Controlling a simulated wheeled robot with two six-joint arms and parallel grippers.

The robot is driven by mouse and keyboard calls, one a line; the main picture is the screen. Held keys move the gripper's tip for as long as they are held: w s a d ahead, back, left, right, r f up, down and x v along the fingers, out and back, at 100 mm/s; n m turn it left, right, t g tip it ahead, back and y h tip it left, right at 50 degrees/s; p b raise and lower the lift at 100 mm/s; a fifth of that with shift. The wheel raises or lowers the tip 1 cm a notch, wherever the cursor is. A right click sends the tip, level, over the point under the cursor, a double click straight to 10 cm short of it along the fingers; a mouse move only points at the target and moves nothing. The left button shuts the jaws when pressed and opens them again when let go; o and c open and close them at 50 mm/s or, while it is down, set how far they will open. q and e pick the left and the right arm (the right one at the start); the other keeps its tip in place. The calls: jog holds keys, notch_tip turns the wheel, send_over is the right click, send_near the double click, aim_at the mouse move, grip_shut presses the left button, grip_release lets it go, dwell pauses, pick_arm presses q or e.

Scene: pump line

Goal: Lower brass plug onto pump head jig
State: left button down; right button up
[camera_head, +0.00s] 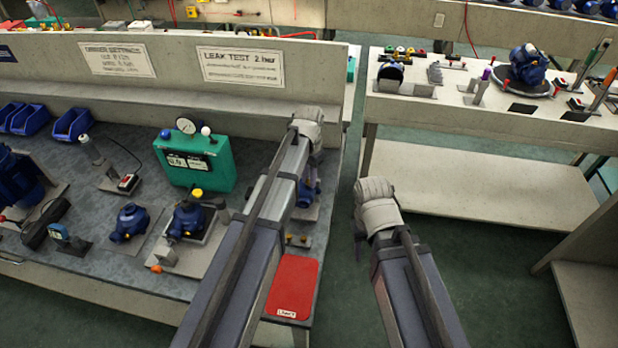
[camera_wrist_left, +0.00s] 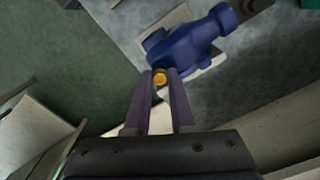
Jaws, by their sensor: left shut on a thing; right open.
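In the left wrist view, my left gripper (camera_wrist_left: 160,82) is shut on a small brass plug (camera_wrist_left: 160,77) between its fingertips. Just beyond the plug is a blue pump head (camera_wrist_left: 190,45) on a pale jig plate (camera_wrist_left: 203,66). I cannot tell from this view how far the plug is above it. In the head view, the pump head (camera_head: 306,190) is partly hidden behind my left arm. My left fingers and the plug are hidden there. My right gripper (camera_head: 360,238) hangs open over the floor right of the bench, its fingers mostly hidden by its wrist.
A green gauge box (camera_head: 195,160) stands left of my left arm. Blue pumps (camera_head: 130,222) (camera_head: 188,220) stand farther left. A small fitting tray (camera_head: 297,241) and a red tray (camera_head: 292,285) lie at the bench's right edge. Another bench (camera_head: 480,115) stands behind right.

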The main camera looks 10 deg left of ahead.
pick_arm(q)
jog(key=shift+f, duration=0.1)
jog(key=c, duration=0.7)
grip_release()
jog(key=shift+o, duration=0.4)
jog(key=o, duration=0.5)
jog(key=shift+o, duration=0.6)
notch_tip(320, 180, up, 9)
jog(key=p, duration=0.9)
